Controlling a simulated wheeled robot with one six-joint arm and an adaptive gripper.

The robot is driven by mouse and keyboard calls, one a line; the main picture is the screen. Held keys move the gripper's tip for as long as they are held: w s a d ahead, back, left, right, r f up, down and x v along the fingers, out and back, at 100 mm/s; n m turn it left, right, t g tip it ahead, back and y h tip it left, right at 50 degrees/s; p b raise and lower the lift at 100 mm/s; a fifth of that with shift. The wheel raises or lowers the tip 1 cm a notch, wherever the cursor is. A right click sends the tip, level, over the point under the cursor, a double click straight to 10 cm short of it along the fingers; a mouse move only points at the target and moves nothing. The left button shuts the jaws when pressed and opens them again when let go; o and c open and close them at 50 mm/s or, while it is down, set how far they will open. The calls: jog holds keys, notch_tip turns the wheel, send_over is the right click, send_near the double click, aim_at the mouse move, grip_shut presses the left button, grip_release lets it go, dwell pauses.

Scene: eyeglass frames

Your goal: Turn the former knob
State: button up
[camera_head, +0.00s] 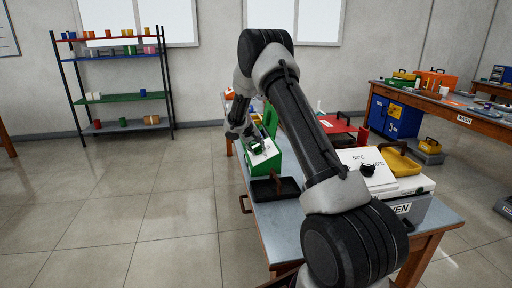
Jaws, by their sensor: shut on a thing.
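A green box-shaped machine (284,159) with a sloped white front panel (264,159) stands at the far left end of the grey table. I take it for the former. My gripper (254,142) is at the top of this panel, reaching down from my arm. It is shut on a small dark thing at the panel, which looks like the former knob. The fingers cover most of the knob, so its setting cannot be read.
A dark tray (268,190) lies in front of the green machine. A red device (338,129) stands behind. My arm spans the table.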

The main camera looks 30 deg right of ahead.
dwell(0.4)
jog(key=o, duration=1)
jog(key=v, duration=1.2)
